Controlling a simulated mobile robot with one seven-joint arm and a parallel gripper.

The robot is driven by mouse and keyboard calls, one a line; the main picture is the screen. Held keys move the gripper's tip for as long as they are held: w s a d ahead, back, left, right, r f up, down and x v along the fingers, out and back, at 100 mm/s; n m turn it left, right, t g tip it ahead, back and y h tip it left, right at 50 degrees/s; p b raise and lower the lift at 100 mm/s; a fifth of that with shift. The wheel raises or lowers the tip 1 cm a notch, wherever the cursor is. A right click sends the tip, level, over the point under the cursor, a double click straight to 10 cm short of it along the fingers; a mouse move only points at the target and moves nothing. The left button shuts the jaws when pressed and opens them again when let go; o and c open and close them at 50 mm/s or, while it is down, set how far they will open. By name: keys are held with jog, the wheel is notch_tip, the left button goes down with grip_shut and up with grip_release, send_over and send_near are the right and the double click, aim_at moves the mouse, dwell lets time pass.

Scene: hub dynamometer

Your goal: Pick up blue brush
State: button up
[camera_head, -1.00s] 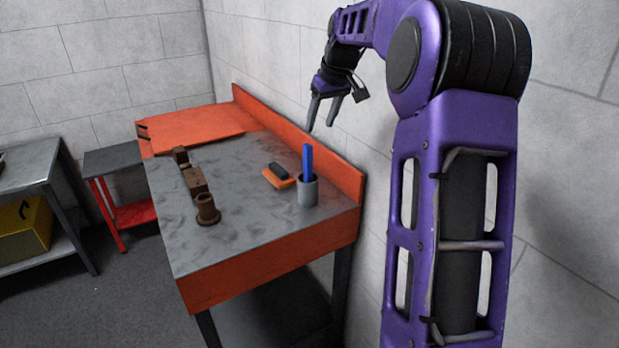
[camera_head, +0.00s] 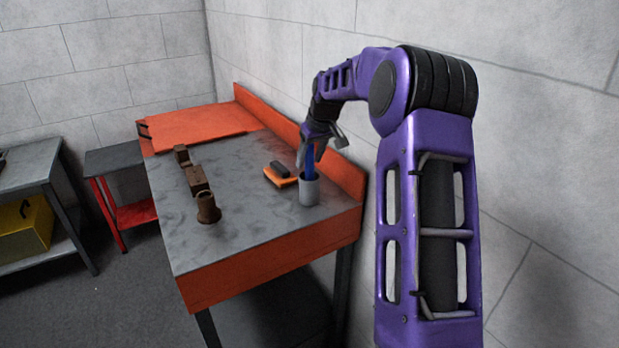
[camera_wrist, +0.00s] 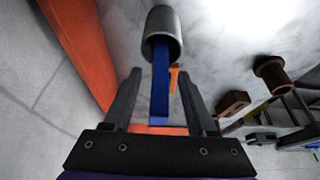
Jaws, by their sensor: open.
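The blue brush (camera_head: 310,160) stands in a grey cup (camera_head: 309,191) near the right front of the workbench. In the wrist view the blue brush (camera_wrist: 160,88) runs from the cup (camera_wrist: 163,30) to between the two fingers. My gripper (camera_head: 308,158) is at the brush, above the cup. In the wrist view my gripper (camera_wrist: 160,90) is open, with a finger on either side of the brush and visible gaps between. The lower end of the brush is hidden inside the cup.
An orange and black block (camera_head: 281,174) lies just left of the cup. Brown rusty parts (camera_head: 207,207) stand in a row on the left of the workbench (camera_head: 245,235). An orange raised back edge (camera_head: 346,176) and the wall are close on the right.

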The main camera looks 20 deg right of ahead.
jog(key=shift+w+f, duration=0.15)
jog(key=shift+f, duration=0.1)
jog(key=shift+r, duration=0.1)
grip_shut()
